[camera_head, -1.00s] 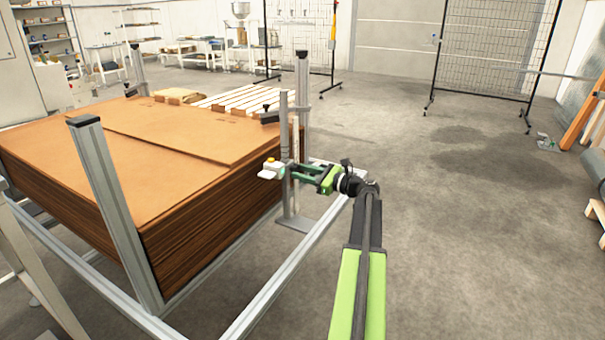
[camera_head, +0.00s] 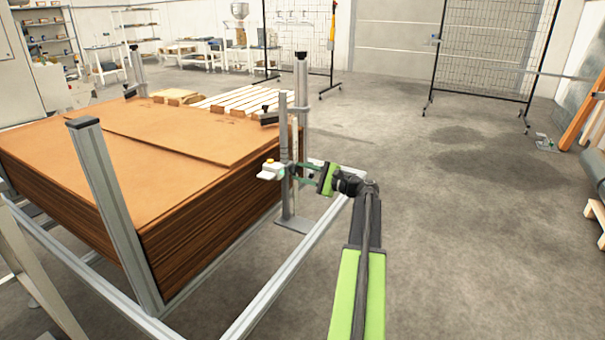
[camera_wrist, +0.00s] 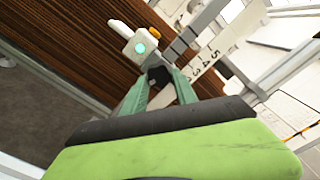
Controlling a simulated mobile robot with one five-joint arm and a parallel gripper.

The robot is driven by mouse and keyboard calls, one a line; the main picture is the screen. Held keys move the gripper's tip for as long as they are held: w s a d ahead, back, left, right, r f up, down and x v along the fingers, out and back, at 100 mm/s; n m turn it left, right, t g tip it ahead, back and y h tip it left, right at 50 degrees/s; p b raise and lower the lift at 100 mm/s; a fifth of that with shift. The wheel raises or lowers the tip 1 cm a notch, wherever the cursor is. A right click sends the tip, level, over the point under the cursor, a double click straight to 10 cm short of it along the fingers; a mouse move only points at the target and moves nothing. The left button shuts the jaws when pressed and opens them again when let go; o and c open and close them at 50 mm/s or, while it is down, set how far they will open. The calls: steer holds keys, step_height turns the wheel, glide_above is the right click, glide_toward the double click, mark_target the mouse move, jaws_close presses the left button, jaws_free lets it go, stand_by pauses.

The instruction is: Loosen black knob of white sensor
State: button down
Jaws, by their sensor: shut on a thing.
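The white sensor (camera_head: 268,172) sits on an upright metal post beside the stack of brown sheets, with a yellow cap on it. In the wrist view the white sensor (camera_wrist: 137,43) shows a glowing teal disc. The black knob (camera_wrist: 159,75) is just below the sensor, between the green fingertips of my gripper (camera_wrist: 161,80). The fingers are closed on the knob, one on each side. In the head view my gripper (camera_head: 299,172) reaches in from the right at the post; the knob is too small to make out there.
The stack of brown sheets (camera_head: 200,205) stands left of the sensor, inside a metal frame with upright posts (camera_head: 115,215). A frame rail (camera_head: 290,268) runs below my arm. A numbered scale (camera_wrist: 208,58) is close to the sensor. Open floor lies right.

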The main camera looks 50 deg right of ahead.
stand_by(0.4)
steer(key=c, duration=0.9)
jaws_free()
steer(key=shift+c, duration=0.2)
steer(key=shift+s, duration=0.1)
steer(key=v, duration=1.7)
steer(key=shift+s, duration=0.1)
